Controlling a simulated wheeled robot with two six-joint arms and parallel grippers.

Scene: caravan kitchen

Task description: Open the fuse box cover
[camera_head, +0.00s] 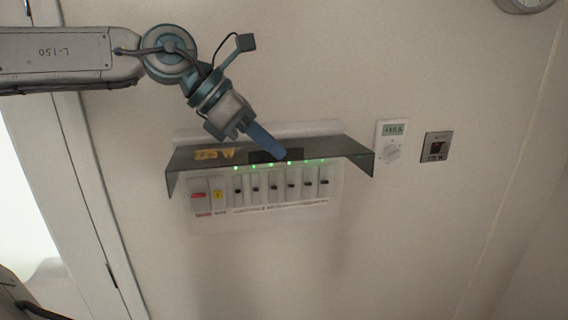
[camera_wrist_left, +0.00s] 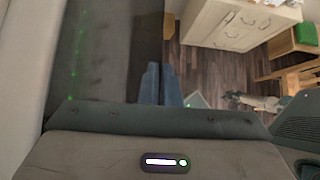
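The fuse box (camera_head: 262,212) is a white panel on the wall with a row of black switches, green lights, and a red and a yellow switch at its left. Its dark tinted cover (camera_head: 335,152) stands swung up and outward from the wall, above the switches, which show uncovered below it. My left gripper (camera_head: 280,154) has its blue fingers at the middle of the cover, over the dark handle part. The fingers lie side by side, shut, in the left wrist view (camera_wrist_left: 162,84). Whether they touch or grip the cover is unclear. My right gripper is not identifiable.
A thermostat (camera_head: 392,142) and a small square wall plate (camera_head: 436,147) are right of the box. A door frame (camera_head: 85,190) runs down the left. The wall below is clear. The left wrist view shows a drawer cabinet (camera_wrist_left: 240,25) and wooden floor.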

